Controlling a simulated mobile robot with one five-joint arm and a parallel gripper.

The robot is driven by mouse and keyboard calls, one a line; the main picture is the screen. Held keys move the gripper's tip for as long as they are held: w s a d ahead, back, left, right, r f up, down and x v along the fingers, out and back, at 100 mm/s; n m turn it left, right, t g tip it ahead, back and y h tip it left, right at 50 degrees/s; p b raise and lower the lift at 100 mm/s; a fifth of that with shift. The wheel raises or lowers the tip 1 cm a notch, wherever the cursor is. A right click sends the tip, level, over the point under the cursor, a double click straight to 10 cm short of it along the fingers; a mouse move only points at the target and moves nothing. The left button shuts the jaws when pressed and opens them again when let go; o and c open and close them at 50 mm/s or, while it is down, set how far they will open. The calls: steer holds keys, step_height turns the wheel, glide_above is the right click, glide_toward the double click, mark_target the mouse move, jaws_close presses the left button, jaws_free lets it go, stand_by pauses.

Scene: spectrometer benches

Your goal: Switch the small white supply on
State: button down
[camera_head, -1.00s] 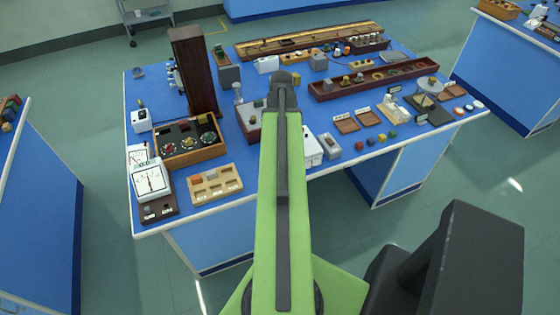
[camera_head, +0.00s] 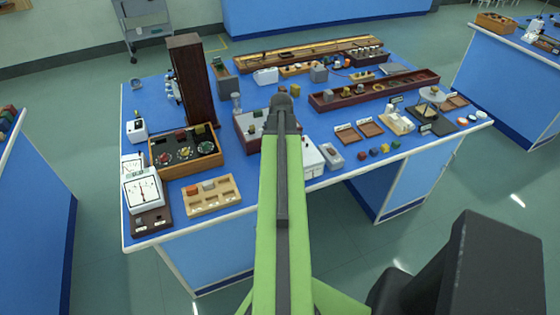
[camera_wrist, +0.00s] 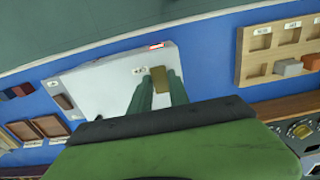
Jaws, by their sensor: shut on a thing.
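The small white supply (camera_wrist: 105,85) fills the left middle of the wrist view, with a small red light (camera_wrist: 157,46) near its upper edge. A brass-coloured switch (camera_wrist: 160,82) stands on its face beside a small label. My gripper (camera_wrist: 159,80) has its two green fingers on either side of the switch and is shut on it. In the head view, the supply (camera_head: 308,160) stands at the bench's front edge, partly hidden behind my arm. My gripper's fingers are hidden there.
A wooden compartment tray (camera_head: 211,197) and a box with dials (camera_head: 185,152) lie left of my arm. A grey block (camera_head: 331,155) and several coloured cubes (camera_head: 374,152) sit close right of the supply. The blue bench (camera_head: 300,185) is crowded; floor in front is clear.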

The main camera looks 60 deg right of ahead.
steer(key=shift+w+d+g+y, duration=0.25)
steer(key=shift+w+g+y, duration=0.05)
steer(key=shift+g, duration=0.1)
steer(key=shift+a+g, duration=0.1)
steer(key=shift+g, duration=0.2)
steer(key=shift+s, duration=0.1)
steer(key=c, duration=1.2)
jaws_free()
steer(key=shift+c, duration=0.2)
steer(key=shift+r, duration=0.15)
step_height(320, 180, up, 17)
steer(key=w+d+p, duration=0.1)
steer(key=w+p, duration=0.1)
steer(key=p, duration=1.5)
steer(key=shift+d, duration=0.25)
